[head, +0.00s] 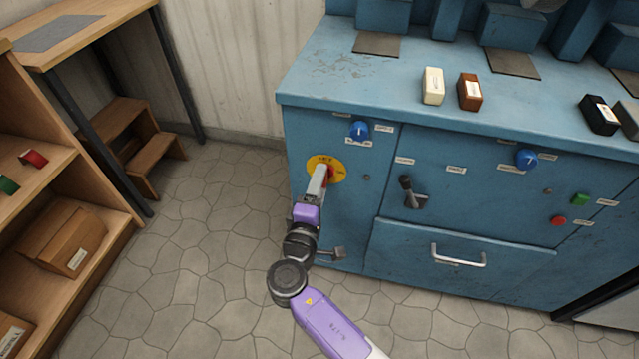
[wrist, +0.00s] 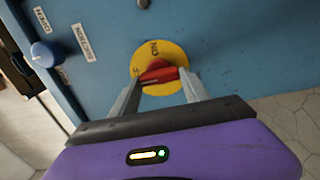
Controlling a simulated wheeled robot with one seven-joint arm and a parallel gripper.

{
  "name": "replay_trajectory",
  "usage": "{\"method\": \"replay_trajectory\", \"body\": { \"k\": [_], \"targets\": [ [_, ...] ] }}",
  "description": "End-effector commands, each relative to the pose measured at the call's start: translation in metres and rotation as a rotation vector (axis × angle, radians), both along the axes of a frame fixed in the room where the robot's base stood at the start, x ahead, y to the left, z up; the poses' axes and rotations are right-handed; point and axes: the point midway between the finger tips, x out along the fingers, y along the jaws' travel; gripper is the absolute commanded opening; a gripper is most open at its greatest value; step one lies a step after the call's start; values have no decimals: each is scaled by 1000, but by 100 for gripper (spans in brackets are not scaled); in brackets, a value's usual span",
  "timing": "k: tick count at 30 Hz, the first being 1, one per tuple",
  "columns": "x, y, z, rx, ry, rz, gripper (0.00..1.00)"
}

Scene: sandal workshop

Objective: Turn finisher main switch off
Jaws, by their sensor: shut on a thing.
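The finisher (head: 340,230) is a blue cabinet standing in the middle and right of the head view. Its main switch is a red rotary handle (wrist: 158,72) on a round yellow plate (head: 316,161); the plate also shows in the wrist view (wrist: 172,52). My gripper (head: 325,172) reaches the switch from the front, with one finger on each side of the red handle. It is shut on the handle. In the head view my gripper hides most of the handle. The plate's lettering is only partly readable.
A blue knob (head: 359,130) sits above the switch and a black lever (head: 411,192) to its right. A drawer with a metal handle (head: 459,257) is lower right. Small blocks (head: 433,86) lie on the cabinet top. A wooden shelf (head: 100,235) stands left; the floor between is clear.

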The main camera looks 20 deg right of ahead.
Motion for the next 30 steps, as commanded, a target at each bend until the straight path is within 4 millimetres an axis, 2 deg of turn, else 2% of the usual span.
{"method": "replay_trajectory", "body": {
  "k": [1,4,16,30],
  "targets": [
    [0,1,-1,-3,3,2,58],
    [0,1,-1,-2,3,2,76],
    [-5,4,0,-1,2,2,76],
    [-58,43,0,-1,2,3,76]
  ]
}}
